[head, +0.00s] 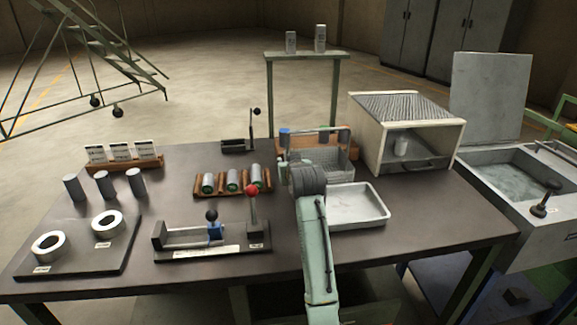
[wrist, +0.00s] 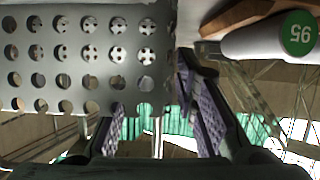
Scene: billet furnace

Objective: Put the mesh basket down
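The mesh basket (head: 335,162) is a grey perforated metal basket behind the white tray, near the far middle of the workbench. Its left end is hidden by my gripper (head: 308,165). In the wrist view a perforated wall of the basket (wrist: 75,60) fills the upper left.
A wooden rack of green-ended cylinders (head: 231,184) is close left of the basket; one cylinder (wrist: 270,38) shows in the wrist view. A pale tray (head: 362,218) lies in front, a box furnace (head: 450,150) to the right. Blue- and green-topped items stand behind the basket.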

